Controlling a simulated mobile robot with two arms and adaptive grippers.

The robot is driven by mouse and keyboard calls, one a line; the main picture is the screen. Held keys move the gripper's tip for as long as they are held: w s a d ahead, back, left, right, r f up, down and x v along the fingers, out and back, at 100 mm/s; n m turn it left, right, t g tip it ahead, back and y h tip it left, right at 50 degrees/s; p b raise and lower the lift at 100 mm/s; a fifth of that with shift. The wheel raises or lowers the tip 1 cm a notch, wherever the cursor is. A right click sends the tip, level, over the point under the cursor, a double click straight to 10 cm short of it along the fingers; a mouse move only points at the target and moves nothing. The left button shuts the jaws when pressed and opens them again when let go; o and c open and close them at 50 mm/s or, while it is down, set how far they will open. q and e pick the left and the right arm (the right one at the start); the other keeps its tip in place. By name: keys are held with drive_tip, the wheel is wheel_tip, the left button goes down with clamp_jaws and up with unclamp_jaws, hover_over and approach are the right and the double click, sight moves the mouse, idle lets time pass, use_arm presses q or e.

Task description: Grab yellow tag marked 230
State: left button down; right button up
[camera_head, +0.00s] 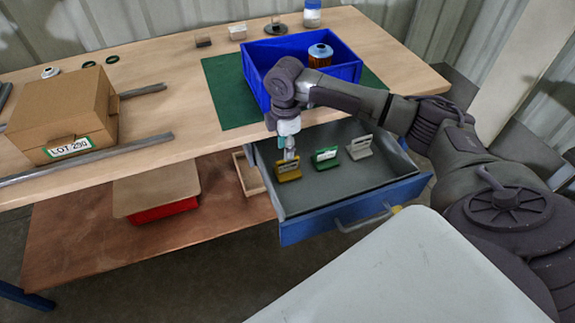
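The yellow tag (288,173) stands in the left part of the open drawer (350,185); its marking is too small to read. My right gripper (290,156) points down right at its top edge. The fingers look close together, but I cannot tell whether they are shut on the tag. A green tag (326,157) and a pale grey tag (359,147) stand to its right in the drawer. My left gripper is not in view.
A blue bin (344,73) with a filter cartridge (320,55) stands on a green mat (226,92) behind the drawer. A cardboard box (62,112) labelled LOT, number unclear, sits at left between grey rails. A red box with a brown lid (157,190) lies on the lower shelf.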

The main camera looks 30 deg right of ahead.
sight(287, 171)
drive_tip(key=f, duration=0.7)
drive_tip(key=shift+w+d+f, duration=0.15)
drive_tip(key=shift+d+f, duration=0.2)
drive_tip(key=shift+d, duration=0.05)
clamp_jaws()
